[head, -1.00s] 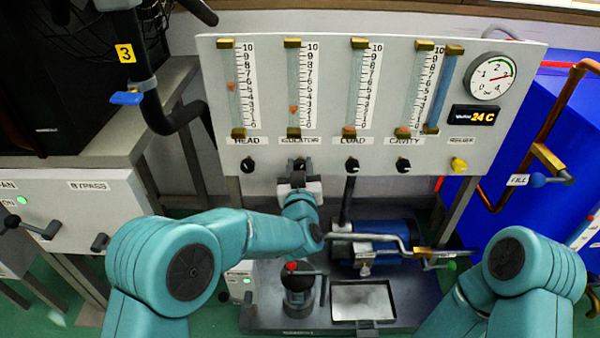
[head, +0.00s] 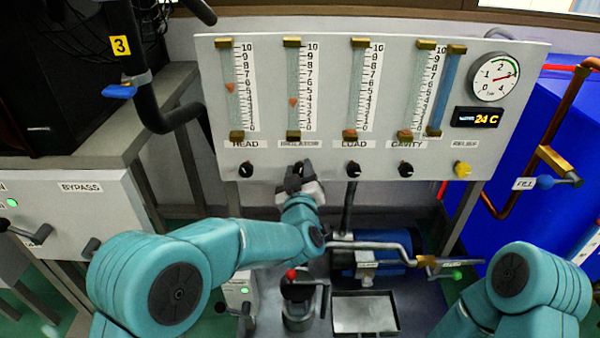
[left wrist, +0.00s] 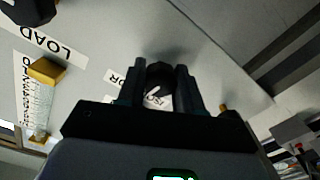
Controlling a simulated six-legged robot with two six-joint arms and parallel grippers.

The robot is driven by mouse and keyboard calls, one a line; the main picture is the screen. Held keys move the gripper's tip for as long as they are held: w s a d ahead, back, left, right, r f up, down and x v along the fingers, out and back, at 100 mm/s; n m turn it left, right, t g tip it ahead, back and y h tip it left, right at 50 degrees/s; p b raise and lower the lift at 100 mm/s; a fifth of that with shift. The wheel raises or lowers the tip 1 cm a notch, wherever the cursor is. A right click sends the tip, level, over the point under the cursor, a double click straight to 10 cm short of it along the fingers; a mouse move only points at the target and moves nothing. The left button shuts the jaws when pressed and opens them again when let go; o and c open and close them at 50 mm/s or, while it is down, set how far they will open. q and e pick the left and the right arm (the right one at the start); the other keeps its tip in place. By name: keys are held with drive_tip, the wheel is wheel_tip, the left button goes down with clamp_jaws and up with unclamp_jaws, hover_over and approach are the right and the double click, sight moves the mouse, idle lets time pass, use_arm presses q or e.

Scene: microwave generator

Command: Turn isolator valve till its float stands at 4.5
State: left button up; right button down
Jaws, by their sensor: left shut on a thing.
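The isolator gauge (head: 293,80) is the second tube from the left on the grey panel. Its orange-red float (head: 293,102) stands at about 3, well below the middle of the scale. The black isolator knob (head: 299,167) sits under it, mostly hidden by my left gripper (head: 298,178). The gripper is shut on this knob and looks tilted in the head view. In the left wrist view both fingers (left wrist: 160,85) lie either side of the dark knob (left wrist: 158,78). My right gripper is out of view.
The head knob (head: 246,170), load knob (head: 352,169) and cavity knob (head: 405,170) flank the isolator in the same row. A yellow knob (head: 462,170) is at the right. Pipes and a blue pump (head: 372,262) lie below the panel.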

use_arm(q)
drive_tip(key=shift+r, duration=0.1)
drive_tip(key=o, duration=1)
drive_tip(key=shift+o, duration=0.2)
drive_tip(key=shift+s, duration=0.1)
drive_tip(key=s+p, duration=0.3)
drive_tip(key=s, duration=1.3)
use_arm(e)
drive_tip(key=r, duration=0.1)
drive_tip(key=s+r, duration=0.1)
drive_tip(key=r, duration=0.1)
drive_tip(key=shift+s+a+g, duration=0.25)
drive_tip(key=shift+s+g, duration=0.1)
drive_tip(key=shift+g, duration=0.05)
